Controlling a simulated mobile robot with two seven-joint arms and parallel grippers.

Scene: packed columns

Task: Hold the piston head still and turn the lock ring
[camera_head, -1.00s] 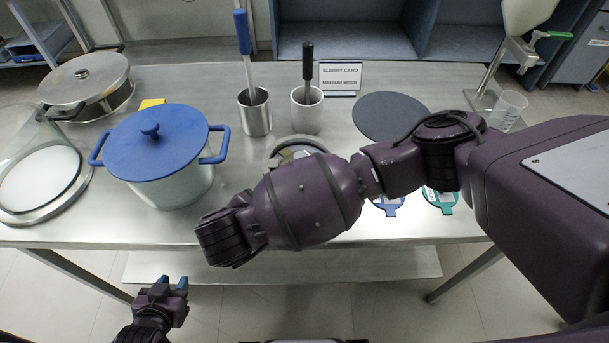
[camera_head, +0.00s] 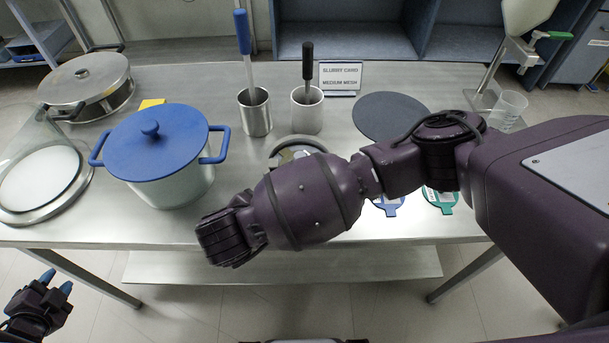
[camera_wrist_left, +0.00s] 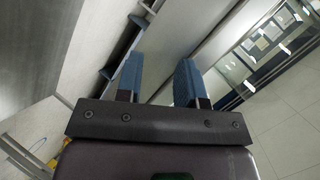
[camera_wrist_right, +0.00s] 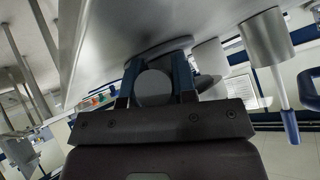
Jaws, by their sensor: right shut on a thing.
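My left gripper (camera_head: 58,280) is low at the left, in front of the table and away from the objects. In the left wrist view its two blue fingers (camera_wrist_left: 157,80) stand apart with nothing between them. My right arm reaches in over the table, and its forearm hides its gripper in the head view. In the right wrist view my right gripper (camera_wrist_right: 158,75) is shut on a grey round piece, which I take as the piston head (camera_wrist_right: 153,88). A grey ring-shaped assembly (camera_head: 284,150) on the table is partly hidden behind the forearm. I cannot tell the lock ring apart.
A blue-lidded pot (camera_head: 155,150), a steel pan (camera_head: 85,78) and a glass-sided round dish (camera_head: 40,180) fill the left of the table. Two cups with tools (camera_head: 256,112) and a sign (camera_head: 340,77) stand behind. A dark round mat (camera_head: 390,115) lies right.

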